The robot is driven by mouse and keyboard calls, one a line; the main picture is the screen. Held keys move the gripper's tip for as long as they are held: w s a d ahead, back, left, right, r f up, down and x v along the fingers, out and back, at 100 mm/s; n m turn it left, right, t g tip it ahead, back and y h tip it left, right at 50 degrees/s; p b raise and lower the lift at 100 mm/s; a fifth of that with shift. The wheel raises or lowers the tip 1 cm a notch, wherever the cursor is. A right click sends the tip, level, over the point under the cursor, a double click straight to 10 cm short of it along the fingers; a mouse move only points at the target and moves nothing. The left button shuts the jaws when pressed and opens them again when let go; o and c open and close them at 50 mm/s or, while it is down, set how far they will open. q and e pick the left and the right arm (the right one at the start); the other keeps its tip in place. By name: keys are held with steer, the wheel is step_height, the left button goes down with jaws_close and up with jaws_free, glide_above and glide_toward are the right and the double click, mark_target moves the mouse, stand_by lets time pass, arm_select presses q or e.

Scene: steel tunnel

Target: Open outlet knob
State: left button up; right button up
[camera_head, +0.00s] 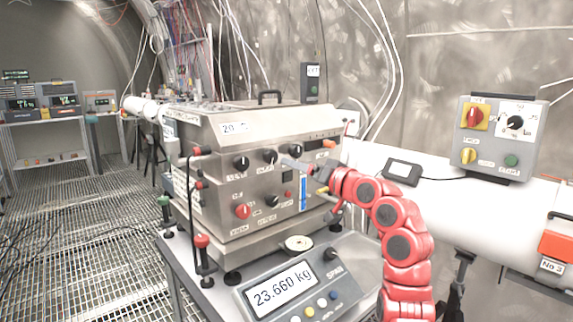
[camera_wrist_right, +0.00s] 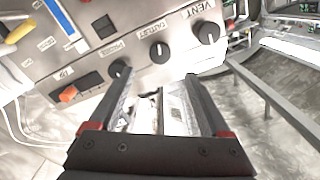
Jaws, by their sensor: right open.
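The outlet knob (camera_head: 270,156) is a black round knob on the sloped front panel of the steel machine; it also shows in the right wrist view (camera_wrist_right: 159,51), with a white pointer mark running roughly up and down there. My right gripper (camera_head: 290,163) is just right of it in the head view. In the right wrist view its two fingers (camera_wrist_right: 158,80) are spread, with the outlet knob just beyond the gap between the tips. I see no contact. Nothing is held. My left gripper is not in view.
A vent knob (camera_wrist_right: 207,32) and another black knob (camera_wrist_right: 119,68) flank the outlet knob. A red knob (camera_head: 242,211) sits lower on the panel. A scale reading 23.660 kg (camera_head: 281,290) stands in front. A grey switch box (camera_head: 497,138) is at right.

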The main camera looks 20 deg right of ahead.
steer(key=v, duration=0.7)
steer(key=shift+s, duration=0.35)
steer(key=shift+d, duration=0.15)
